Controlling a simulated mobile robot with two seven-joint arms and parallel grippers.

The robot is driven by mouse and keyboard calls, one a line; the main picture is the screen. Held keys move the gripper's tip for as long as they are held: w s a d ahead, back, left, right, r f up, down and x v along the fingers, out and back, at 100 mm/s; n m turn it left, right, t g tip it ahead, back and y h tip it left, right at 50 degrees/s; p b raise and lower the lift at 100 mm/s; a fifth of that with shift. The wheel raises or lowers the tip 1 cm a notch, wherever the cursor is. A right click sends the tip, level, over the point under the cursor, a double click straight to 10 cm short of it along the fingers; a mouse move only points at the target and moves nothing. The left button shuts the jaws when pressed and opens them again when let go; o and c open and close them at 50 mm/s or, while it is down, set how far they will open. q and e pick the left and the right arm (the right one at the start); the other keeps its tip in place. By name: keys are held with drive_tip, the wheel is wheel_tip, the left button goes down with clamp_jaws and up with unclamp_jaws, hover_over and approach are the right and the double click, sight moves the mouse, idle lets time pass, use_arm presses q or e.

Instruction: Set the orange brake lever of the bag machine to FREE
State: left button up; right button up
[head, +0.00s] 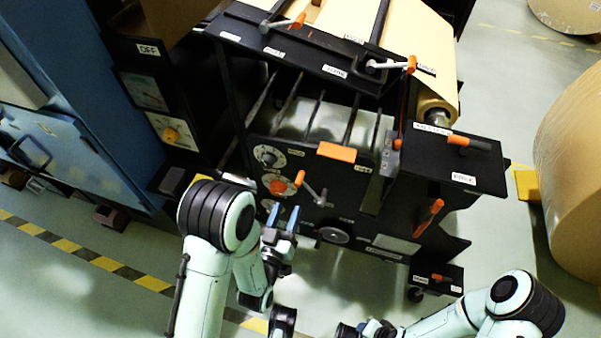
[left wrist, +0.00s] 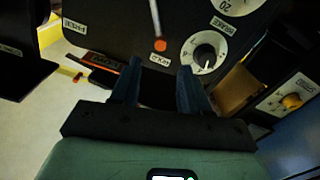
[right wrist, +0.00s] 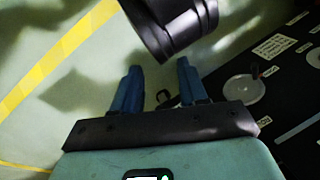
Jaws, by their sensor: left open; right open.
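A crank-like lever with an orange tip (head: 300,178) is on the front panel, just above my left gripper (head: 287,209). An orange tip (left wrist: 160,45) on a grey rod also shows in the left wrist view, beyond the open, empty fingers (left wrist: 160,67) and apart from them. Other orange handles are on the right top plate (head: 468,142) and right side (head: 428,215). My right gripper (right wrist: 159,66) is open and empty, low over the floor.
A white dial (left wrist: 205,55) is beside the orange tip in the left wrist view. A blue cabinet (head: 80,110) stands at the left. A large brown paper roll (head: 575,170) stands at the right.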

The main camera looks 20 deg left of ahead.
sight(299, 178)
use_arm(q)
drive_tip(key=w+b, duration=0.2)
drive_tip(key=w, duration=0.3)
drive_tip(key=w+b, duration=0.2)
drive_tip(key=w, duration=0.4)
drive_tip(key=shift+w+d+f, duration=0.1)
drive_tip(key=shift+w+d, duration=0.1)
drive_tip(key=shift+w, duration=0.75)
use_arm(e)
wheel_tip(299, 178, down, 7)
drive_tip(key=d, duration=0.3)
drive_tip(key=shift+r+m+h, duration=0.15)
drive_tip(key=shift+m+h, duration=0.15)
drive_tip(key=shift+h, duration=0.1)
use_arm(q)
clamp_jaws()
